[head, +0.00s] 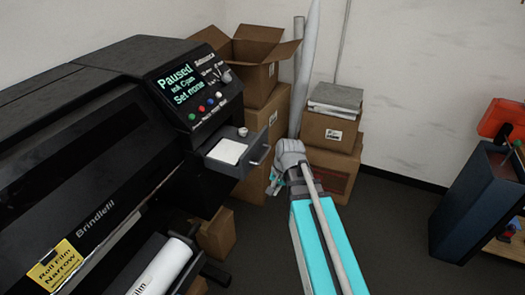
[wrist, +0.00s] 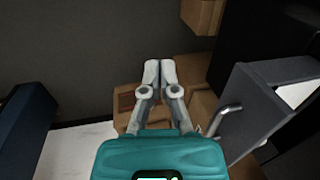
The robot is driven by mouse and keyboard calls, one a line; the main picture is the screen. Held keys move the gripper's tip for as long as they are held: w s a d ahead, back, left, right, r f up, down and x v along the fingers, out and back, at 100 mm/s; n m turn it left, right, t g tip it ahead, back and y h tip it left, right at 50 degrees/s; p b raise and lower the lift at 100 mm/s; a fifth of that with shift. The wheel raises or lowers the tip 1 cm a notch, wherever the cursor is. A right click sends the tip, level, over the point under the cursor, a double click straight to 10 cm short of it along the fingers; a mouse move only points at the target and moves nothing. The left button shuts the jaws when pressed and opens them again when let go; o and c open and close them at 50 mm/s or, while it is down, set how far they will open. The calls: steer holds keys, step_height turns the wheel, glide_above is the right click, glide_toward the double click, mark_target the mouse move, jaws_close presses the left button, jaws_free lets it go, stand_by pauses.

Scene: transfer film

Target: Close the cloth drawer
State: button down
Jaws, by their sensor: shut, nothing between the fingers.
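The cloth drawer (head: 239,158) is a grey box pulled out of the right end of the black printer, below its control panel. A white cloth (head: 227,151) lies in it, and a bar handle (head: 262,157) is on its front. In the wrist view the drawer (wrist: 265,95) is at the right, with its handle (wrist: 226,116) facing my gripper. My gripper (wrist: 160,72) is shut and empty, to the left of the handle and apart from it. In the head view my gripper is mostly hidden by my wrist, just right of the drawer front.
The black printer (head: 95,130) fills the left; its screen (head: 182,82) reads "Paused". Cardboard boxes (head: 330,130) and upright rolls (head: 306,60) stand behind my arm. A dark blue bin (head: 474,205) stands at the right. Floor between arm and bin is clear.

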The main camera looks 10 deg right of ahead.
steer(key=w+d+r+m+t+y, duration=0.2)
steer(key=w+m+y, duration=0.1)
steer(key=w+m, duration=0.65)
steer(key=m+t+y, duration=0.2)
steer(key=m, duration=0.7)
glide_toward(258, 152)
steer(key=v, duration=0.2)
steer(key=shift+s+d+p, duration=0.3)
steer(key=shift+s+d, duration=0.05)
steer(key=shift+d, duration=0.05)
steer(key=shift+a+f, duration=0.1)
steer(key=b+x, duration=0.5)
steer(key=x, duration=0.2)
steer(key=shift+w, duration=0.1)
steer(key=shift+b+x, duration=1.05)
steer(key=shift+x, duration=0.25)
steer(key=shift+a, duration=0.1)
steer(key=shift+a, duration=0.2)
steer(key=shift+w+d, duration=0.2)
steer(key=shift+d, duration=0.05)
